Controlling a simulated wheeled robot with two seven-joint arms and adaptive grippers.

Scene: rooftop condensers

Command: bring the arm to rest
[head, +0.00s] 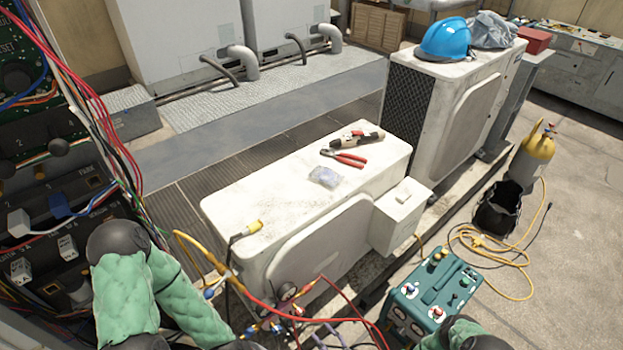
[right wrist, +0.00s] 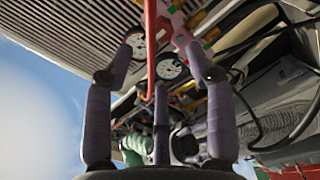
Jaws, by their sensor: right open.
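My right gripper (head: 335,335) shows in part at the bottom edge of the head view, as purple-grey fingers beside red, yellow and blue hoses. In the right wrist view the fingers of this gripper (right wrist: 163,48) stand wide apart with nothing held between them. A red hose and two round gauges (right wrist: 170,66) lie beyond the fingertips; I cannot tell if anything touches. My left arm, in a green padded sleeve, bends at the lower left of the head view; its gripper is out of sight.
A white condenser (head: 290,190) carries red-handled pliers (head: 344,158) and other small items. A teal machine (head: 433,290) stands at the lower right, near a yellow cylinder (head: 533,155) and coiled cable. An open wiring panel (head: 45,190) is close on the left. Bare floor lies at the right.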

